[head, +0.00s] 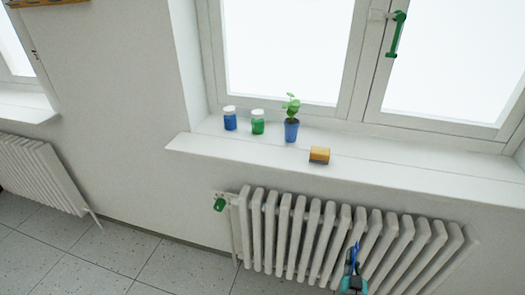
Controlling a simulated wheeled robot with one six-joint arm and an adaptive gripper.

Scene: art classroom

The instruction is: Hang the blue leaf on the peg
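The blue leaf (354,252) is a small, narrow blue shape in front of the radiator at the lower right. My gripper (352,268) is at its lower end, and the leaf sticks up from between the fingers, so the gripper looks shut on it. The fingers are small and partly hidden by the leaf. A wooden strip (45,3) is cut off by the top left edge, with a small dark piece (34,54) on the wall below it. I cannot clearly make out a peg.
A white radiator (300,235) with a green valve knob (219,204) stands under the windowsill (400,171). On the sill are a blue jar (230,121), a green jar (257,126), a potted plant (291,130) and a yellow sponge (319,155). Floor at the lower left is clear.

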